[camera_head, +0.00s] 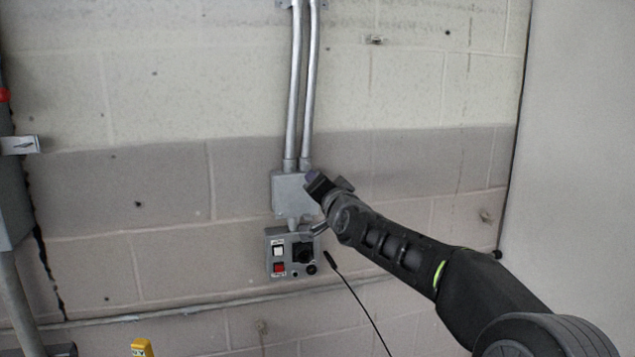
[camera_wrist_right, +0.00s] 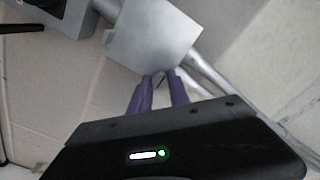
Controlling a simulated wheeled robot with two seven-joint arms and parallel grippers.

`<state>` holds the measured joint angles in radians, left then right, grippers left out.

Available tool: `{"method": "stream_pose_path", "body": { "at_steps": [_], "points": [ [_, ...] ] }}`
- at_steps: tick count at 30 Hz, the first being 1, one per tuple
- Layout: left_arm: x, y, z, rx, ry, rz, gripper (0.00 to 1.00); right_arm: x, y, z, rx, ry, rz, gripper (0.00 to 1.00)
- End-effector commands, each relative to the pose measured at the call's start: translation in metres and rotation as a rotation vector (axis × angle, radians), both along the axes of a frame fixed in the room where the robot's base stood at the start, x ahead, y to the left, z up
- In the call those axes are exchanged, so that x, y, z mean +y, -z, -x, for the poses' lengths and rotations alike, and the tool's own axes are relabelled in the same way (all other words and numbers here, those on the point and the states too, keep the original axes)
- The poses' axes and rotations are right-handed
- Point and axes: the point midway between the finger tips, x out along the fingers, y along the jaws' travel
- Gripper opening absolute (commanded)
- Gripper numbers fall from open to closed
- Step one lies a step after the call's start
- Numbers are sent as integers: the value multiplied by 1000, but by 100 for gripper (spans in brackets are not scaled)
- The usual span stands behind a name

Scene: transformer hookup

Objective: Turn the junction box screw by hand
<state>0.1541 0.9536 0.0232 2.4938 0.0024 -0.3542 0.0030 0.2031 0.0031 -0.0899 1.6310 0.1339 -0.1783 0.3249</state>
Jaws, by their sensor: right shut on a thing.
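The grey junction box (camera_head: 289,196) is fixed to the block wall, below two metal conduits. My right gripper (camera_head: 312,177) is at the upper right of its front. The box also shows in the right wrist view (camera_wrist_right: 152,36), with the purple fingertips (camera_wrist_right: 161,77) close together at its lower edge. The right gripper is shut on the junction box screw, which is mostly hidden between the fingertips. I cannot tell how far the screw is turned. My left gripper is not in view.
A grey control panel (camera_head: 279,255) with white and red switches and a black knob is just below the box. Two conduits (camera_head: 300,90) run up the wall. A thin black cable (camera_head: 355,293) hangs at the lower right. A yellow object (camera_head: 141,347) is at the bottom left.

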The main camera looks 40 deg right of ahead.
Motion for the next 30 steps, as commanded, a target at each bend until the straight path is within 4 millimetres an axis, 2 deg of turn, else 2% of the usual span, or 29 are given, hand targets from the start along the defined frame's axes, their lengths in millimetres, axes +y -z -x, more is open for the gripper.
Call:
{"method": "stream_pose_path", "body": {
  "at_steps": [18,30],
  "points": [
    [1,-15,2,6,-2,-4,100,-1,0,0,193,-1,549,0],
    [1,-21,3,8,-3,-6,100,-1,1,0,276,-2,786,0]
  ]
}}
